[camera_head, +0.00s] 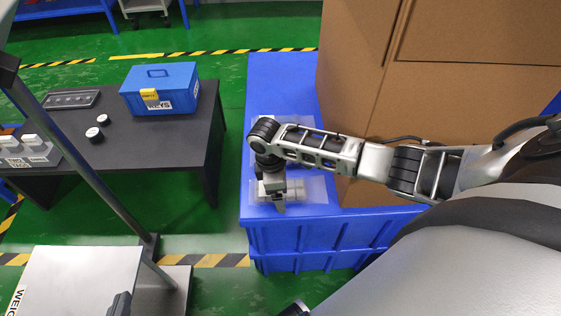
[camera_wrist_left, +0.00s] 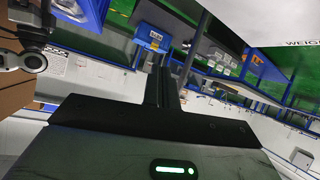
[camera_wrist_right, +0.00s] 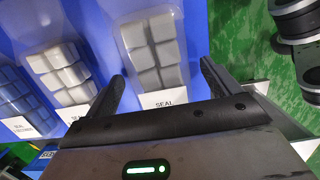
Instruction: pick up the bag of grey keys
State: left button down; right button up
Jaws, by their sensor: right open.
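A clear bag of grey keys (camera_wrist_right: 155,62) lies on the blue crate top, with a white SEAL label along its lower edge in the right wrist view. In the head view this bag (camera_head: 312,190) is at the crate's near end, partly hidden by my right gripper (camera_head: 279,206). My right gripper is open and points down over the bag. In the right wrist view its fingers stand apart on either side of the bag's label end; contact cannot be told. My left gripper (camera_wrist_left: 163,75) has its fingers together with nothing between them, far from the bag.
A bag of whiter keys (camera_wrist_right: 62,70) and a bag of blue keys (camera_wrist_right: 14,95) lie beside it in a row. A large cardboard box (camera_head: 450,95) stands right of the bags. A dark table (camera_head: 150,150) with a blue toolbox (camera_head: 165,88) is at left.

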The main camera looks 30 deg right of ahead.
jog(key=c, duration=1.2)
jog(key=shift+r, duration=0.2)
